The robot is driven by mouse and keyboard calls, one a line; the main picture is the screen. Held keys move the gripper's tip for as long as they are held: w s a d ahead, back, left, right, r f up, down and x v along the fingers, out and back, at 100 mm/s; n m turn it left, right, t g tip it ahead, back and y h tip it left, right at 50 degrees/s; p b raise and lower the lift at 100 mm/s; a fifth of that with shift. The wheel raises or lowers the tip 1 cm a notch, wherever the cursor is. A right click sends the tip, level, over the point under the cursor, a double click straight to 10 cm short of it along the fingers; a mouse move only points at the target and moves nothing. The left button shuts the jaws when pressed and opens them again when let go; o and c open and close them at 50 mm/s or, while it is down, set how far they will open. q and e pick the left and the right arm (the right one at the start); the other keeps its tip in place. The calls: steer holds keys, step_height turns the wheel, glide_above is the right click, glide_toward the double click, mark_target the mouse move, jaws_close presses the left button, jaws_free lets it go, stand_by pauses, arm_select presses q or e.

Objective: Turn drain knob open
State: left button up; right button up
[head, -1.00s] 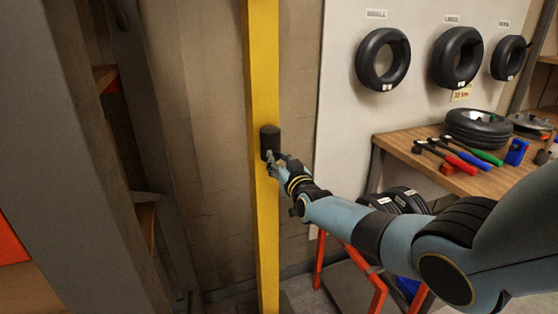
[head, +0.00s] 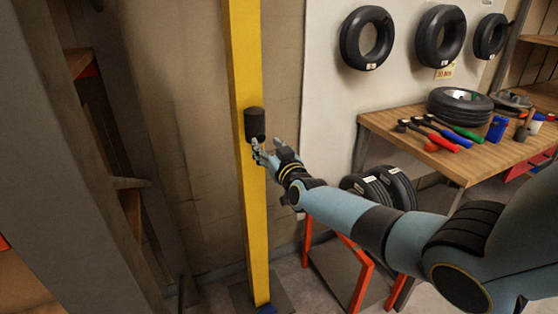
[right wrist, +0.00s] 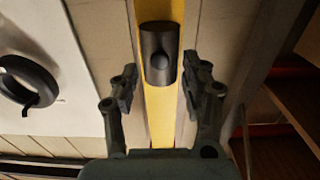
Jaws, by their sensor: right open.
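A dark cylindrical knob (head: 254,123) is mounted on a yellow upright post (head: 247,210) in the head view. In the right wrist view the knob (right wrist: 159,52) sits beyond the fingertips, with a round button-like centre on its near face. My right gripper (head: 260,148) is just below and beside the knob in the head view. In the right wrist view its two fingers (right wrist: 160,88) are spread apart, with the post between them and nothing held. I cannot tell from these views whether a finger touches the knob. My left gripper is not in view.
A wooden bench (head: 420,150) at right carries a tire (head: 459,104) and several coloured-handled tools. Tires hang on a white board (head: 325,100) behind. An orange-red framed cart (head: 335,262) stands below. Grey shelving (head: 75,200) fills the left.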

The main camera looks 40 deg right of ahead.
steer(key=v, duration=0.9)
steer(key=s+a+f+n+g+y+b, duration=0.15)
steer(key=s+f+b, duration=0.4)
steer(key=f, duration=0.75)
steer(key=s+a+f+g+b, duration=0.1)
steer(key=s+f+g+b, duration=0.2)
steer(key=s+f, duration=0.75)
steer(key=s+a+f+n+g+y+b, duration=0.1)
steer(key=s+a+f+g+b, duration=0.2)
steer(key=f, duration=1.2)
steer(key=s+f+g+b, duration=0.1)
steer(key=s+f+g, duration=0.2)
steer(key=s+f, duration=0.3)
steer(key=s+a+f+g+b, duration=0.1)
steer(key=s+f, duration=0.5)
steer(key=s, duration=0.9)
steer(key=s+a+f+g+y+b, duration=0.1)
steer(key=s+f+g+b, duration=0.2)
steer(key=s, duration=0.8)
step_height(320, 180, down, 4)
steer(key=shift+s+f+g, duration=0.1)
steer(key=shift+s+g, duration=0.3)
steer(key=shift+g, duration=0.65)
